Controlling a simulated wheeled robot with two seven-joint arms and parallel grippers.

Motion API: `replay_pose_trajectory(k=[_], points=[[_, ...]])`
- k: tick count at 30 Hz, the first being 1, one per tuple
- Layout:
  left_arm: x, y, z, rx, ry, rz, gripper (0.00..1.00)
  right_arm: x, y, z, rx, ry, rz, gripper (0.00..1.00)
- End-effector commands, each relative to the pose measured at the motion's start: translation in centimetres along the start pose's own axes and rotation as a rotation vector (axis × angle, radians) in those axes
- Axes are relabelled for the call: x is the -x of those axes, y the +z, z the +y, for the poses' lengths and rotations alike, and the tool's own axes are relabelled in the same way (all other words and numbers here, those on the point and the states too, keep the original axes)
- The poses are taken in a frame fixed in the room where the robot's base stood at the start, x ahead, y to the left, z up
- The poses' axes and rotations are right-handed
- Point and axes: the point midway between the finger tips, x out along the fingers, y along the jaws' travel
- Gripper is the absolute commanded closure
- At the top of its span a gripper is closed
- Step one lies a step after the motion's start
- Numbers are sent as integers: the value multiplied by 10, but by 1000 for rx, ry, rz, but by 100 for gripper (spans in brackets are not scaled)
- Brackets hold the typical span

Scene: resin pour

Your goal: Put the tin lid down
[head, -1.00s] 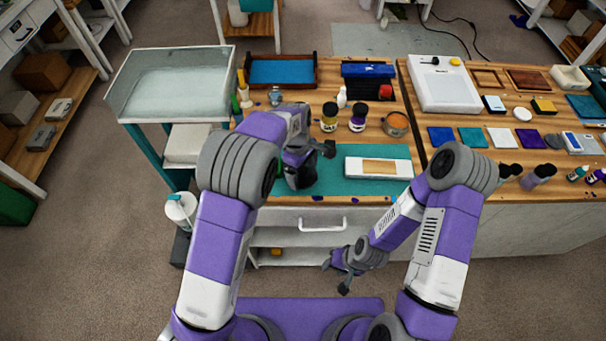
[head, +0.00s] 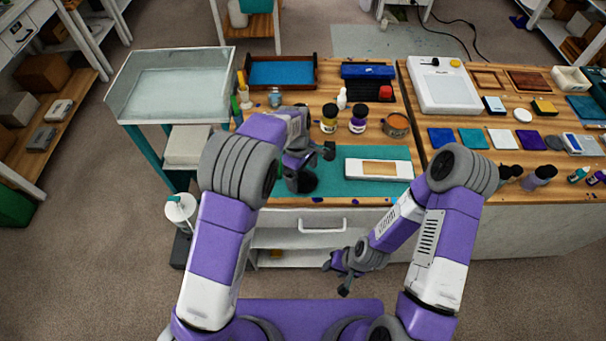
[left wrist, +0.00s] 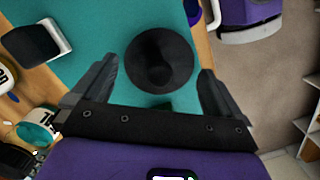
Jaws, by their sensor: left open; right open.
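The tin lid (head: 307,184) is a black round disc with a raised knob. It appears to lie on the teal mat (head: 335,190) near the bench's front edge. In the left wrist view the lid (left wrist: 158,80) shows between the spread fingers, with teal around it and a gap to each finger. My left gripper (head: 312,164) is open above it and partly hides it in the head view. My right gripper (head: 341,276) is open and empty, low in front of the bench drawers.
A white frame-like piece (head: 352,170) lies on the mat to the right. A round open tin (head: 397,121) and bottles (head: 358,121) stand behind the mat. A blue-lined tray (head: 282,72) is at the back left.

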Motion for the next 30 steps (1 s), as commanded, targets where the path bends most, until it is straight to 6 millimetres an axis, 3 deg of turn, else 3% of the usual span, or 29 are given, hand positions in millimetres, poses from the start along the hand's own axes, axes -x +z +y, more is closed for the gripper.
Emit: replay_pose_trajectory(k=[6, 13, 19, 30], points=[[51, 0, 1, 0, 6, 1, 0, 10, 0, -4, 0, 0, 0, 57], [92, 0, 1, -1, 4, 1, 0, 17, 1, -6, 0, 0, 0, 57], [106, 0, 0, 0, 1, 1, 0, 19, 1, -7, 0, 0, 0, 57], [107, 0, 0, 0, 1, 1, 0, 19, 1, -7, 0, 0, 0, 57]])
